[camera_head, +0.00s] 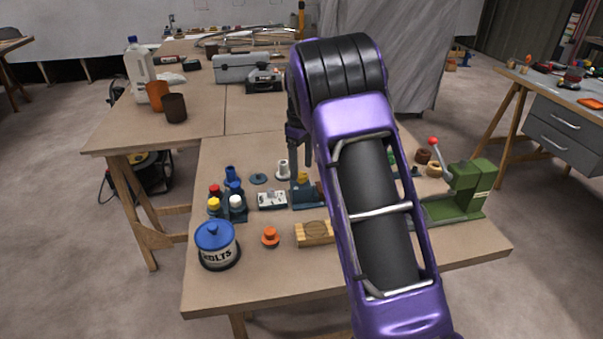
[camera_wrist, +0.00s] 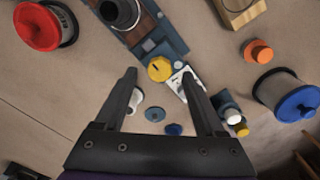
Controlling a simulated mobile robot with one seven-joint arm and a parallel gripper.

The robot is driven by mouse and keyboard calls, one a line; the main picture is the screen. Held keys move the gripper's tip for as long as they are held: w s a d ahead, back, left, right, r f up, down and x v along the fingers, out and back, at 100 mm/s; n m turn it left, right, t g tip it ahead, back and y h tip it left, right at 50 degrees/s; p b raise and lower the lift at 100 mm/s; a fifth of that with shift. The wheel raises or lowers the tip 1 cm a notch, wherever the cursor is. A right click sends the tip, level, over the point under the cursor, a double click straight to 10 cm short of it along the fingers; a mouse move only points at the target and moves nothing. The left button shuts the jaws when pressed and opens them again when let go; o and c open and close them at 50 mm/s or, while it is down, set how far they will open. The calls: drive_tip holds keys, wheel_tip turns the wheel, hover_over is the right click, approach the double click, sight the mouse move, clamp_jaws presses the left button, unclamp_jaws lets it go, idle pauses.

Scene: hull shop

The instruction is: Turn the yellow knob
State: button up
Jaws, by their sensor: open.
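The yellow knob (camera_wrist: 159,68) is a round cap with a dark mark on its top, on a blue-grey base (camera_wrist: 177,49). In the head view the knob (camera_head: 302,177) shows small, just left of my arm, which hides part of its base. My gripper (camera_wrist: 158,73) points down above the knob. Its two fingers are spread and empty. In the wrist view the knob appears between the fingertips, at their height in the picture. I cannot tell how far below them it is, and no contact shows.
A white switch box (camera_head: 271,199) sits close left of the knob's base. Several small bottles (camera_head: 232,203), a blue-lidded bolts tin (camera_head: 216,245), an orange knob (camera_head: 270,237) and a wooden block (camera_head: 314,234) stand nearby. A green lever press (camera_head: 462,192) stands right. The table's front is clear.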

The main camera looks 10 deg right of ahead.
drive_tip(key=shift+f, duration=1.05)
clamp_jaws()
